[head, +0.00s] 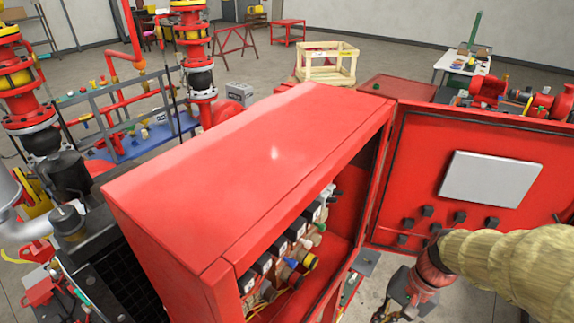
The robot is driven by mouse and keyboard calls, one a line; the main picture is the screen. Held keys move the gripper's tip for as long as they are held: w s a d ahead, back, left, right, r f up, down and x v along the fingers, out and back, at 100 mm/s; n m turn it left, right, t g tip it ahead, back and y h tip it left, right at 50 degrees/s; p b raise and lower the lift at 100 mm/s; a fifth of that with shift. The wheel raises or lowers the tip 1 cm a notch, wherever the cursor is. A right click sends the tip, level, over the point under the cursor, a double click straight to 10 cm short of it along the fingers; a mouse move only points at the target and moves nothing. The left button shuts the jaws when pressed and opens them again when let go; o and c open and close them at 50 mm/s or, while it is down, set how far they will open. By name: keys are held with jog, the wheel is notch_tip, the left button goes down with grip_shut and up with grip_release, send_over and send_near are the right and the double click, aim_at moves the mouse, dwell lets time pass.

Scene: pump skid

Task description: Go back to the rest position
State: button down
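My arm, in a beige sleeve, comes in at the lower right of the head view, in front of the open cabinet door. My gripper (392,302) is at its end, low in the picture beside the cabinet opening. It is small, dark and partly cut off by the bottom edge, so its fingers and anything between them cannot be made out. The red control cabinet (250,165) fills the middle. Its door (425,165) stands open to the right. Inside is a row of dark switch blocks (265,263) with several coloured plugs or knobs (310,261).
The door carries a pale flat panel (490,178). Red pipework with valves (197,80) and a grey-blue shelf rack (130,110) stand at the left. Behind are a wooden crate (327,72), a white table (462,66) and red pumps (490,90). Open floor (390,65) lies at the back.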

jog(key=s+n+t+h+b, duration=0.1)
jog(key=n+t+b, duration=0.1)
jog(key=b, duration=0.3)
jog(key=s+a+n+t+h+b, duration=0.1)
jog(key=n+t+b, duration=0.1)
jog(key=b, duration=0.3)
jog(key=s+a+n+t+h+b, duration=0.1)
jog(key=n+t+h+b, duration=0.1)
jog(key=b, duration=0.3)
jog(key=shift+s+r+n+t, duration=0.2)
jog(key=shift+r+n+t, duration=0.1)
jog(key=shift+n, duration=0.2)
